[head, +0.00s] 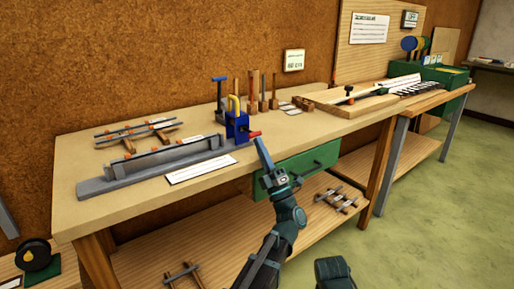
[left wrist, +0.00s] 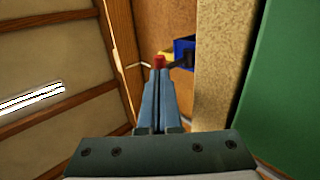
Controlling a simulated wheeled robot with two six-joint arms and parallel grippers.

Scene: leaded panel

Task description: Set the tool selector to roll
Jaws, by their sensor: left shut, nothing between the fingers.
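In the left wrist view, the red knob (left wrist: 159,62) shows just past the fingertips (left wrist: 158,75), with a dark rod running to the blue body (left wrist: 184,49). I cannot tell whether they touch.
A grey metal bar fixture (head: 160,165) and a white label strip (head: 200,169) lie left of the device. Upright wooden-handled tools (head: 263,95) stand behind it. A green drawer (head: 305,167) sits under the bench top, close to my left arm. Open floor lies at right.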

